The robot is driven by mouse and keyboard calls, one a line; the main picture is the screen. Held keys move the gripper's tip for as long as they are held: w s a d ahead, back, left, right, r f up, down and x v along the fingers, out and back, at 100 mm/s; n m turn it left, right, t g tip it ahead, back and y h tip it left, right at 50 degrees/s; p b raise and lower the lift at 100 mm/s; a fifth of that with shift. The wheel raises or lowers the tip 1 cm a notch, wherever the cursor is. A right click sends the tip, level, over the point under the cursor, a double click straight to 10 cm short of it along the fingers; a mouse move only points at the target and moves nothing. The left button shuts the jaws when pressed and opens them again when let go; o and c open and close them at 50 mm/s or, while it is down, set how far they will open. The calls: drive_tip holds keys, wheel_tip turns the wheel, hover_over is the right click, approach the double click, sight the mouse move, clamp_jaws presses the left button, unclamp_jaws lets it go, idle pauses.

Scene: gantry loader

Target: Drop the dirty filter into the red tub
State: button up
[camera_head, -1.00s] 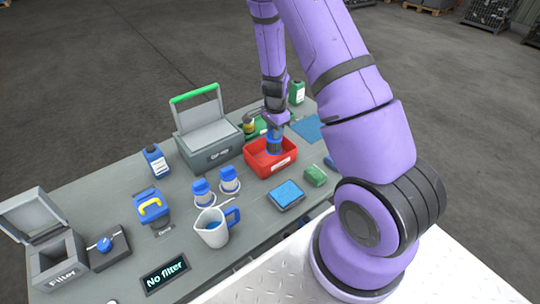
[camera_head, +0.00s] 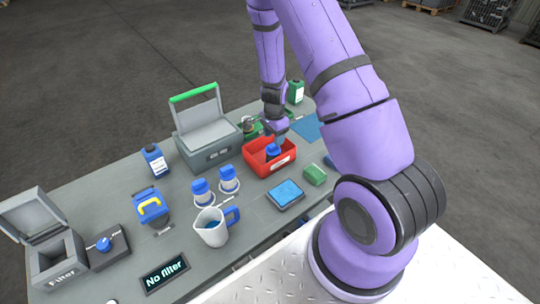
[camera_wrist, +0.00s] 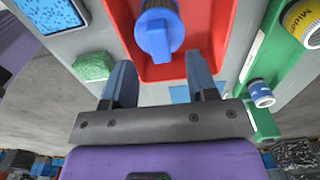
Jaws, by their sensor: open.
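The red tub (camera_head: 284,164) stands on the grey bench, near its far right part. A blue-capped filter (camera_head: 272,151) sits inside it; in the wrist view the filter (camera_wrist: 158,35) shows a blue cap with a raised grip and a grey body. My gripper (camera_head: 278,136) is above the tub. In the wrist view my gripper (camera_wrist: 162,80) has its two fingers apart with nothing between them, clear of the filter. Two more blue-capped filters (camera_head: 201,190) (camera_head: 229,178) stand on the bench left of the tub.
A grey lidded box (camera_head: 208,150) stands left of the tub. A jug (camera_head: 212,232), a blue sponge-like pad on a tray (camera_head: 287,193) and a green block (camera_head: 315,174) are nearer. The filter housing (camera_head: 55,262) is open at left, by a "No filter" display (camera_head: 166,273).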

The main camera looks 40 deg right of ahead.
wheel_tip(320, 180, up, 11)
idle(0.6)
idle(0.3)
drive_tip(key=s+a+r+n+t+y, duration=0.1)
drive_tip(key=s+a+r+n, duration=0.15)
drive_tip(key=r, duration=0.45)
drive_tip(key=s+a+r+n+t, duration=0.1)
drive_tip(key=s+a+r+n, duration=0.2)
drive_tip(key=r, duration=0.4)
drive_tip(key=s+a+r+n+y, duration=0.1)
drive_tip(key=s+a+r+n, duration=0.2)
drive_tip(key=r, duration=0.4)
drive_tip(key=s+a+r+n+t+h, duration=0.1)
drive_tip(key=s+r+n, duration=0.3)
drive_tip(key=s, duration=0.5)
drive_tip(key=s+a+r+n+t+h, duration=0.1)
drive_tip(key=s+a+r+n, duration=0.3)
drive_tip(key=s+r, duration=0.4)
drive_tip(key=shift+s+a+n+t, duration=0.15)
drive_tip(key=shift+s+n+t, duration=0.4)
drive_tip(key=shift+t, duration=0.05)
